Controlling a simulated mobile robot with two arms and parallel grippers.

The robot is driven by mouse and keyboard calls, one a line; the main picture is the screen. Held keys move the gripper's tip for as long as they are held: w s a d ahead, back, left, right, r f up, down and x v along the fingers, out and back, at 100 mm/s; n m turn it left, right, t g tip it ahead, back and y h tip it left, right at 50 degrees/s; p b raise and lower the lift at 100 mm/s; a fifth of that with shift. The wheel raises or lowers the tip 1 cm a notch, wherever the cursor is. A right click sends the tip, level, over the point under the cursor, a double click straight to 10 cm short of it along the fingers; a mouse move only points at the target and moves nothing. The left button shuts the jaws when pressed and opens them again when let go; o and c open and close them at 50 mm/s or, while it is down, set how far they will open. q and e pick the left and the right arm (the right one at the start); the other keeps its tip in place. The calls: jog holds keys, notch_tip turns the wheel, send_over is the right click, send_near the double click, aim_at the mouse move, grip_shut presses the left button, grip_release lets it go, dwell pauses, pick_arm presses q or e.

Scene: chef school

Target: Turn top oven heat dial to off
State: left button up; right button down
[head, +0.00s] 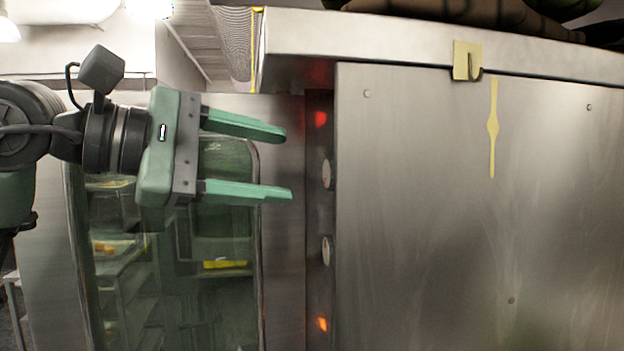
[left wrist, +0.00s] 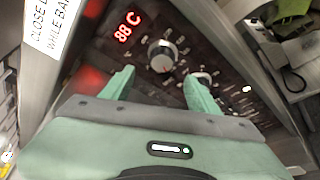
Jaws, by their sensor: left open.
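The oven's control panel (head: 317,215) is a narrow dark strip seen nearly edge-on in the head view. The top dial (head: 326,173) is a round metallic knob below a red glow, with a second dial (head: 327,250) lower down. My left gripper (head: 287,165) points right at the panel, open and empty, level with the top dial and apart from it. In the left wrist view, the top dial (left wrist: 162,55) stands just beyond the gap between the open fingers (left wrist: 160,76). The second dial (left wrist: 203,76) is partly hidden by the right finger. My right gripper is out of view.
A red display (left wrist: 127,27) reading about 88 C sits beside the top dial. The glass oven door (head: 225,240) lies behind my gripper. A flat steel side panel (head: 460,220) fills the right, under a steel top (head: 420,40) carrying a small yellow hook plate (head: 466,60).

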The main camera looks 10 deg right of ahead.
aim_at(327, 174)
pick_arm(q)
jog(key=shift+n, duration=0.4)
jog(key=p+x, duration=0.3)
jog(key=x, duration=0.4)
jog(key=shift+d+f, duration=0.15)
jog(key=shift+d, duration=0.25)
jog(key=shift+a, duration=0.1)
grip_shut()
